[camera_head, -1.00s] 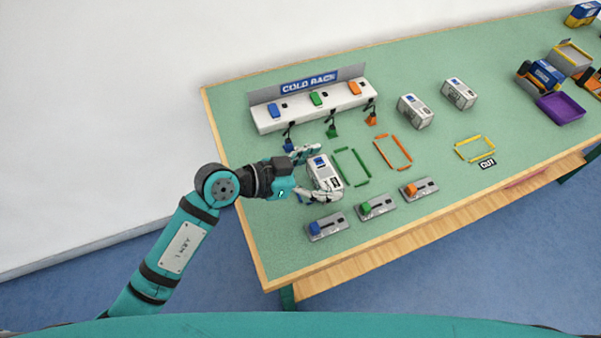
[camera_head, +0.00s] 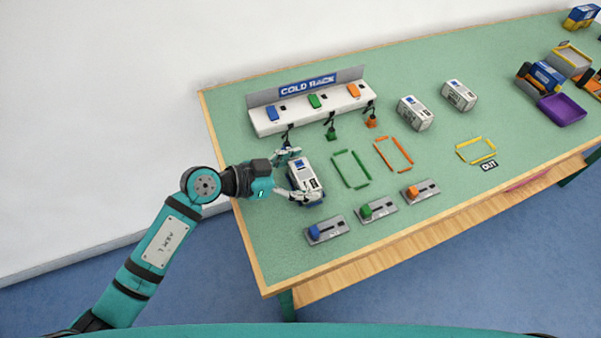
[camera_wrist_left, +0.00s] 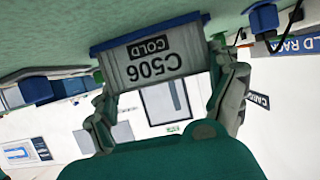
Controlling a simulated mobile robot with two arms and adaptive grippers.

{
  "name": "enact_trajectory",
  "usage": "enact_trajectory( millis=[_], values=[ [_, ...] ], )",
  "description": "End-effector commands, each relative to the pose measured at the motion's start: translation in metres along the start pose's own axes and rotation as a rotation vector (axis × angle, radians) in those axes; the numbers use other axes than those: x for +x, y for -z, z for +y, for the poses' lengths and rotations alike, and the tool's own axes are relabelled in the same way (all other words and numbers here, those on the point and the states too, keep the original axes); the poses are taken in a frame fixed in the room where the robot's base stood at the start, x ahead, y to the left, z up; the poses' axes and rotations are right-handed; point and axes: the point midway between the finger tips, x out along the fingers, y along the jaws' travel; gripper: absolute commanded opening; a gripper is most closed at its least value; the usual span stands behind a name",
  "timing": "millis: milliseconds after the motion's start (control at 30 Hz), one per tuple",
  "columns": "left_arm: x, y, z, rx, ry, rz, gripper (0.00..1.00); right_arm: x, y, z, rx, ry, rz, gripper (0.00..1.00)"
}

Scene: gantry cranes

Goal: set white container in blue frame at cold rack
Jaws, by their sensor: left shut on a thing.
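The white container (camera_head: 305,172) has a blue patch on top and stands upright at the left of the table, left of the green frame. Its label reads C506 COLD in the left wrist view (camera_wrist_left: 152,62). My left gripper (camera_head: 291,174) is shut on it from the left, one finger on each side. A blue strip of the blue frame (camera_wrist_left: 150,34) runs along the container's base in the left wrist view. Most of that frame is hidden by the container and fingers. I cannot tell whether the base touches the table. The cold rack (camera_head: 318,112) stands behind. My right gripper is not in view.
The green frame (camera_head: 351,169) and orange frame (camera_head: 394,154) lie empty to the right. Slider panels with blue (camera_head: 325,231), green and orange knobs lie in front. Two more white containers (camera_head: 414,113) (camera_head: 459,95) stand further right. A yellow frame (camera_head: 476,149) is empty.

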Motion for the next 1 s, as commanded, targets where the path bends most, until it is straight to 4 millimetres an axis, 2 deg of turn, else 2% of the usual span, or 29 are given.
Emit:
enact_trajectory(
  millis=[33,100,467,567,800,1000],
  values=[
    [0.001,-0.001,0.0,-0.002,-0.001,-0.001,0.92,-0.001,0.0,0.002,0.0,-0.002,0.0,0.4],
    [0.001,-0.001,0.0,-0.001,-0.001,-0.001,1.0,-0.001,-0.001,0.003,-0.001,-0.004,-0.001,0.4],
    [-0.003,0.002,0.0,-0.001,0.001,0.0,1.0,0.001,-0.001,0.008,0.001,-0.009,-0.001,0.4],
    [-0.016,0.001,0.0,-0.002,0.002,-0.002,1.0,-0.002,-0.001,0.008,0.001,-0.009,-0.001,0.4],
    [-0.068,0.001,0.0,0.0,0.002,-0.005,1.0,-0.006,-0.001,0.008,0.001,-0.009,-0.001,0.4],
    [-0.104,0.0,0.0,-0.001,0.001,-0.004,1.0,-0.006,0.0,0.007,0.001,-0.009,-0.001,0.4]
  ],
)
